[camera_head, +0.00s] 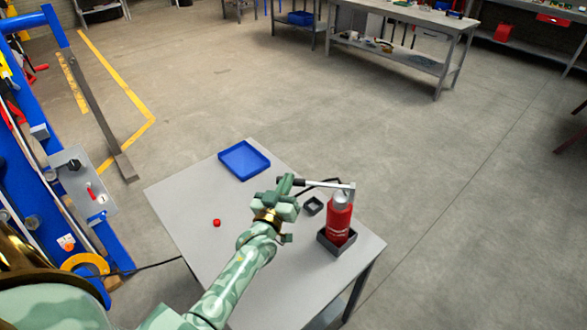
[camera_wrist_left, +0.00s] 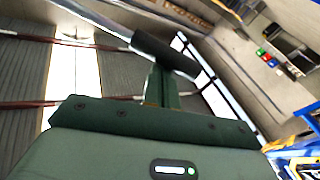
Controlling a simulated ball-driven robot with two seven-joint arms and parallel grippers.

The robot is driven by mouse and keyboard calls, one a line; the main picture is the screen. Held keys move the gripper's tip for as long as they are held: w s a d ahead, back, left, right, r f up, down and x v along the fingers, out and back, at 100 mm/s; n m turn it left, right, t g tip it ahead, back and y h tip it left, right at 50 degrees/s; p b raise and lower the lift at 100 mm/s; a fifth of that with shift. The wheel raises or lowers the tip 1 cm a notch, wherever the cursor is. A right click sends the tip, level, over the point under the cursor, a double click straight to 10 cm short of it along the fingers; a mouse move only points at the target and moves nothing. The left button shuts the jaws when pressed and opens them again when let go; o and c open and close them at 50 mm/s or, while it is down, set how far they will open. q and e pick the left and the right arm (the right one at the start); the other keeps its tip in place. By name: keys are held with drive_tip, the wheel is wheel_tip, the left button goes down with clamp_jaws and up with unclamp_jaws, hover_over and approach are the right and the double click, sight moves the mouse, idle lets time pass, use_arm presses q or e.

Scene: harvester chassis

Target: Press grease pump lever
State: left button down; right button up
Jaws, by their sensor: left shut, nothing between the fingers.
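The grease pump (camera_head: 340,222) is a red cylinder with a grey head, upright in a dark square holder (camera_head: 327,245) on the grey table. Its lever (camera_head: 318,184) sticks out leftward from the head, a pale rod with a dark grip. My left gripper (camera_head: 285,187) is shut and empty at the grip's end, hiding part of it. In the left wrist view, the dark grip (camera_wrist_left: 165,54) of the lever crosses just beyond the green shut fingers (camera_wrist_left: 158,88). I cannot tell whether they touch. My right gripper is not in view.
The grey table (camera_head: 190,195) also bears a blue tray (camera_head: 244,160), a small red cap (camera_head: 217,223) and a small dark square holder (camera_head: 313,206). A blue machine frame (camera_head: 60,210) stands at left. A workbench (camera_head: 425,20) is at the back, with open floor between.

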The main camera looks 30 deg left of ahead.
use_arm(q)
drive_tip(key=shift+v, duration=2.15)
